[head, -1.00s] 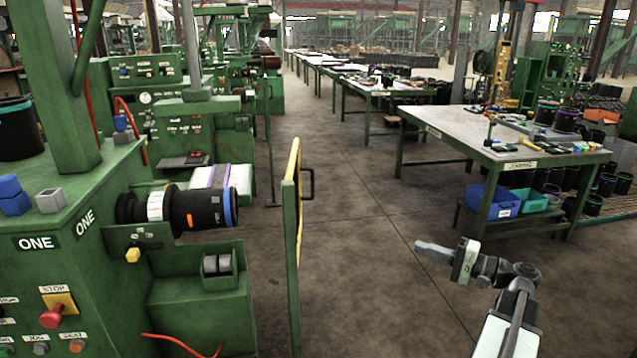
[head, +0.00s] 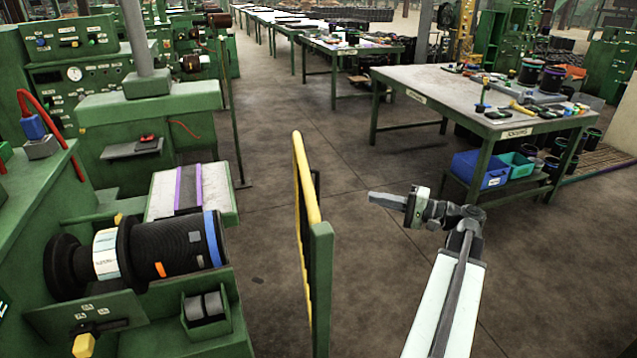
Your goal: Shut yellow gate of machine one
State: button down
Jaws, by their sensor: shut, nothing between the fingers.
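The yellow gate (head: 302,190) of machine one stands nearly edge-on to me, out from the machine across a gap of floor. Its green end post (head: 321,285) is at the near end, and a dark handle shows on its right side. Machine one (head: 45,205) fills the left, with a black sleeve (head: 185,247) on its spindle. My gripper (head: 378,199) is to the right of the gate, pointing left towards it. It is shut and empty, and looks apart from the gate.
A green workbench (head: 450,88) with tools and sleeves stands at the back right, with blue (head: 478,168) and teal bins below. A thin green post (head: 230,110) stands behind the gate. The floor (head: 345,130) between gate and bench is clear.

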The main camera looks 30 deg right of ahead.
jog(key=s+a+x, duration=0.1)
jog(key=a+x, duration=0.1)
jog(key=x, duration=1)
jog(key=shift+a, duration=0.35)
jog(key=shift+w+r, duration=0.1)
jog(key=w+a, duration=0.1)
jog(key=w+a+n+g+y, duration=0.1)
jog(key=a, duration=0.1)
jog(key=w+a+n+y, duration=0.1)
jog(key=a, duration=0.1)
jog(key=shift+w+a+g, duration=0.1)
jog(key=shift+w+g, duration=0.25)
jog(key=shift+g, duration=0.05)
jog(key=shift+w+a+y, duration=0.1)
jog(key=shift+a+y, duration=0.35)
jog(key=shift+y, duration=0.05)
jog(key=shift+r, duration=0.1)
